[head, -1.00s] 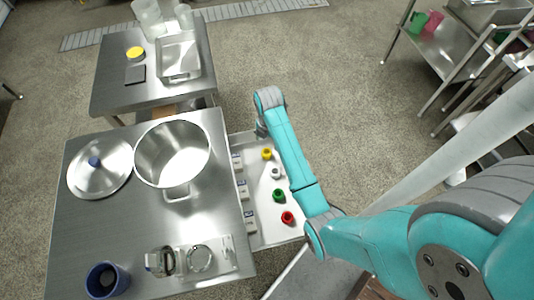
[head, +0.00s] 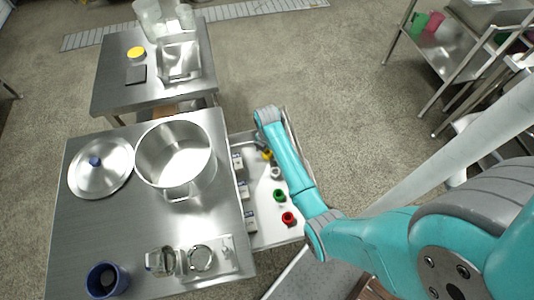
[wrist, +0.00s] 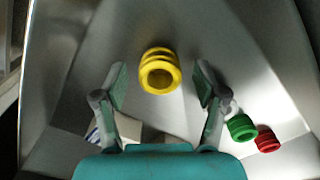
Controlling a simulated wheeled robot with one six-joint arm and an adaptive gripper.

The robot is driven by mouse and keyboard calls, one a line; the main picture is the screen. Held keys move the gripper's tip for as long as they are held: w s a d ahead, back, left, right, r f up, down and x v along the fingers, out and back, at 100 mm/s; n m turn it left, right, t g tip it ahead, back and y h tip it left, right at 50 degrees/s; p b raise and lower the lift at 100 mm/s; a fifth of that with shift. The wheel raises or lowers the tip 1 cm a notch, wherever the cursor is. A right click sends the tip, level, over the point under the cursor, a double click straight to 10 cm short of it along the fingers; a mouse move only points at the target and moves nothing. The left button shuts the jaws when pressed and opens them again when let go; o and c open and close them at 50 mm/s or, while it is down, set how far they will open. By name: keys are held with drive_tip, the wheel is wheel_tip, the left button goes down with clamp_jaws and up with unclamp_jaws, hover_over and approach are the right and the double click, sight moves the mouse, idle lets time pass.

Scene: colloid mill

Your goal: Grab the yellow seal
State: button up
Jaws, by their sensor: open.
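The yellow seal (wrist: 159,71) is a ribbed ring lying in the white drawer (head: 268,232). In the wrist view it sits just beyond and between the two fingers of my gripper (wrist: 160,88), which is open and empty. In the head view the yellow seal (head: 267,155) shows only in part beside my forearm, and my gripper is mostly hidden below the arm there.
A green seal (head: 279,195) and a red seal (head: 288,218) lie in the drawer, with a white one (head: 277,173) partly covered by my arm. Small boxes (head: 243,190) line the drawer's left side. The steel table with a pot (head: 176,195) stands left.

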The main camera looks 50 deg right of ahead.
drive_tip(key=c, duration=1)
drive_tip(key=shift+c, duration=0.2)
